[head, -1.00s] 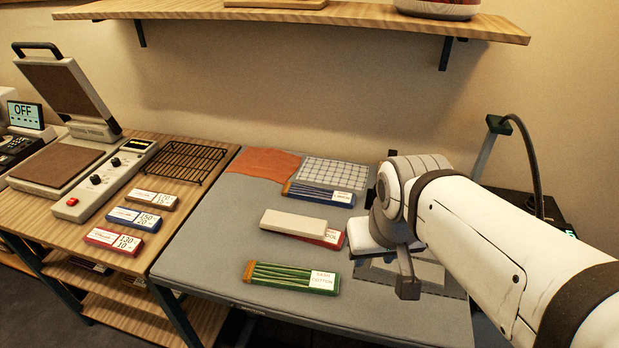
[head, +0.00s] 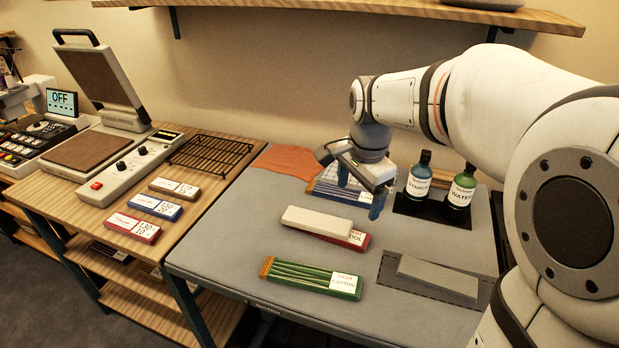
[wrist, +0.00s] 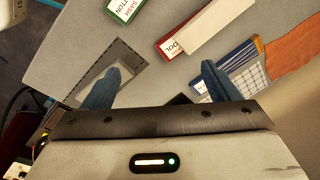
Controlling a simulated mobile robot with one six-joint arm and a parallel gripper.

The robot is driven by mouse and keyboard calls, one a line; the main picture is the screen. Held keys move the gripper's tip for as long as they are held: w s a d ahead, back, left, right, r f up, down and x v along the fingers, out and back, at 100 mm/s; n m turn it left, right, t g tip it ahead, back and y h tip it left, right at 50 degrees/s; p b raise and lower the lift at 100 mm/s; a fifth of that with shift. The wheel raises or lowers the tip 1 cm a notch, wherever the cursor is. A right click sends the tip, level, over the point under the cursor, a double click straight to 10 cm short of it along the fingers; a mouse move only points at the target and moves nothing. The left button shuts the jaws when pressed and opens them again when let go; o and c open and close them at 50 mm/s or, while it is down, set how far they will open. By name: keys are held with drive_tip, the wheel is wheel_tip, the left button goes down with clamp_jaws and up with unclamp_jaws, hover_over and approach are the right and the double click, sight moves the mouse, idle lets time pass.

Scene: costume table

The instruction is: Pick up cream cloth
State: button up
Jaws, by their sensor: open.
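The cream cloth (head: 302,218) looks like a flat pale strip. It lies on top of a red labelled pack (head: 358,240) on the grey table, covering part of the pack. It also shows in the wrist view (wrist: 218,28), towards the top right. My gripper (head: 360,191) is open with two blue fingers and nothing between them. It hangs above the table, beyond and to the right of the cream cloth in the head view, apart from it. In the wrist view my gripper (wrist: 160,70) has its fingers spread below the packs.
A green pack (head: 300,277) lies in front and a blue pack (head: 335,192) behind, near a grid-patterned sheet and an orange cloth (head: 288,160). Starch (head: 418,185) and water (head: 460,190) bottles stand right of my gripper. A grey block (head: 437,277) lies on a dark mat.

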sight(317, 219)
drive_tip(key=w+a+f+m+b, duration=0.1)
drive_tip(key=w+a+f+m, duration=0.1)
drive_tip(key=w+f+m, duration=0.1)
drive_tip(key=w+a+f+m+g+b, duration=0.1)
drive_tip(key=w+a+f+m, duration=0.1)
drive_tip(key=w+f+m, duration=0.1)
drive_tip(key=w+a+f+m+b, duration=0.2)
drive_tip(key=w+a+f+m, duration=0.1)
drive_tip(key=w, duration=0.3)
drive_tip(key=shift+w+a+f+m+g, duration=0.15)
drive_tip(key=shift+w+f+m, duration=0.1)
drive_tip(key=shift+f, duration=0.2)
drive_tip(key=shift+w+d+f+m+g, duration=0.15)
drive_tip(key=shift+f+m, duration=0.1)
drive_tip(key=shift+f, duration=0.15)
drive_tip(key=shift+w+a+f, duration=0.2)
drive_tip(key=shift+a+f, duration=0.05)
drive_tip(key=shift+m, duration=0.3)
wheel_tip(317, 219, down, 8)
drive_tip(key=shift+s+r, duration=0.1)
drive_tip(key=shift+r, duration=0.1)
drive_tip(key=shift+d, duration=0.1)
drive_tip(key=shift+c, duration=0.3)
drive_tip(key=c, duration=1.1)
